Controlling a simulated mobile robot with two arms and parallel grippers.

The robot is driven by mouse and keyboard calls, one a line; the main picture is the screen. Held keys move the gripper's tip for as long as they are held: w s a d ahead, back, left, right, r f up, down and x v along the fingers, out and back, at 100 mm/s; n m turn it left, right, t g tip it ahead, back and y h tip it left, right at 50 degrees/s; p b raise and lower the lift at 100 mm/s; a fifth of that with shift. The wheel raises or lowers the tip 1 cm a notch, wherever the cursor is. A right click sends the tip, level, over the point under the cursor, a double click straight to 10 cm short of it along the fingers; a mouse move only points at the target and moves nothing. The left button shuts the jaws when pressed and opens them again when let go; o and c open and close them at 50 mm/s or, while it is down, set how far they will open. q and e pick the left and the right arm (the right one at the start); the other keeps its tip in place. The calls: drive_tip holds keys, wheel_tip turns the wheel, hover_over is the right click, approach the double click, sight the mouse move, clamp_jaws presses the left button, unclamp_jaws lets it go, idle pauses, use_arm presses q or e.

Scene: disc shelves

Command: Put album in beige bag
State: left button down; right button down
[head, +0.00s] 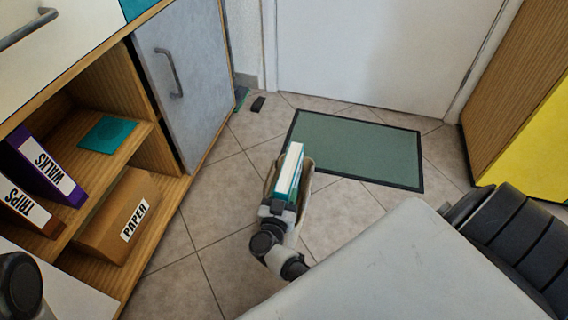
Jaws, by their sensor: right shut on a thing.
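The album (290,168) is a slim block with a white face and teal edges, upright and slightly tilted in the middle of the head view. My right gripper (279,207) is shut on its lower near end. The beige bag (307,172) shows as a tan rim on both sides of the album, mostly hidden behind the album and gripper. The album appears to be at the bag's opening; how deep it sits in it I cannot tell. My left gripper is not in view.
A wooden shelf on the left holds binders (45,168), a teal item (108,134) and a cardboard PAPER box (118,215). A green mat (358,150) lies before the white door (375,50). A black chair (510,230) and a grey-white surface (410,270) fill the lower right.

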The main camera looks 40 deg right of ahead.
drive_tip(key=shift+f, duration=0.4)
